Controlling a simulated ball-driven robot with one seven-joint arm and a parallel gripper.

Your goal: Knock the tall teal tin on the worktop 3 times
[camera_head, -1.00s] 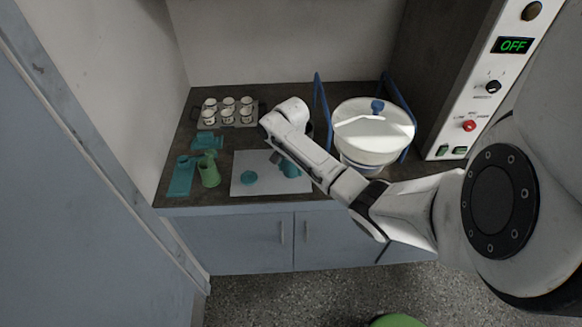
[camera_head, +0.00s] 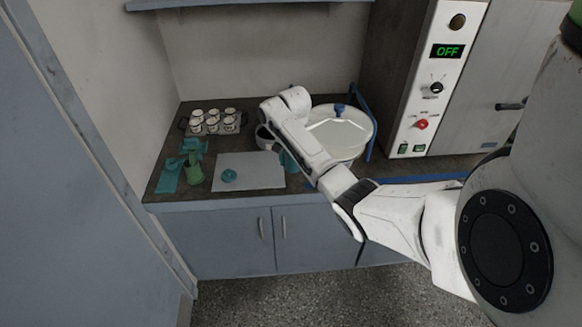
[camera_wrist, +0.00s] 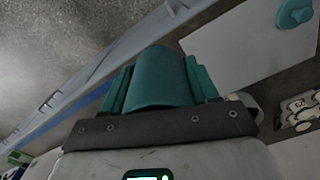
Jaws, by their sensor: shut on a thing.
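The tall teal tin (camera_wrist: 158,78) is between the two teal fingers of my gripper (camera_wrist: 160,72) in the wrist view, and the gripper is shut on it. In the head view a small part of the tin (camera_head: 290,162) shows beside my arm, at the right edge of the pale mat (camera_head: 262,172); the arm hides the rest and the gripper. I cannot tell whether its base touches the worktop (camera_head: 208,160). A round teal lid (camera_head: 229,175) lies on the mat, and it also shows in the wrist view (camera_wrist: 296,12).
A green jug (camera_head: 194,170) and a teal tray (camera_head: 168,178) stand at the left. Several white cups (camera_head: 213,122) stand on a rack behind. A large white-lidded vessel (camera_head: 342,132) with blue posts is close right of my arm. A control panel (camera_head: 430,85) reads OFF.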

